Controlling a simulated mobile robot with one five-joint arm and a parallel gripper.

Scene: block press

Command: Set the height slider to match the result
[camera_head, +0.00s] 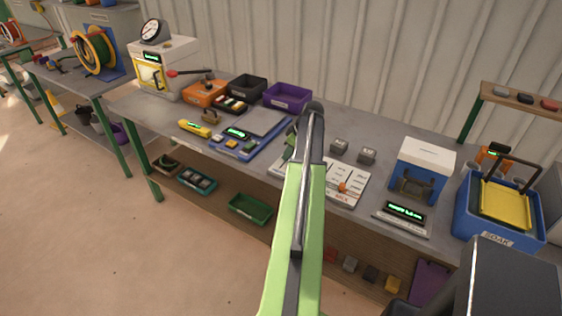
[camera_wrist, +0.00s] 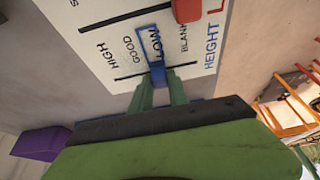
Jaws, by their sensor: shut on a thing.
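The white slider board (camera_head: 352,184) lies on the bench, partly hidden behind my arm in the head view. In the wrist view the board (camera_wrist: 100,70) shows a row labelled HEIGHT, with HIGH, GOOD, LOW and BLANK along a dark slot. The blue height slider (camera_wrist: 156,70) has a blue frame around the word LOW. My gripper (camera_wrist: 160,84) is shut on the slider's knob, with a green finger on each side. A red slider (camera_wrist: 187,10) sits on the neighbouring row, near the BLANK end.
A blue-and-white machine with a lit display (camera_head: 405,212) stands right of the board. Two grey blocks (camera_head: 352,150) lie behind it. A blue tray with a scale (camera_head: 250,135) is to the left. A blue SOAK bin (camera_head: 497,237) stands far right.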

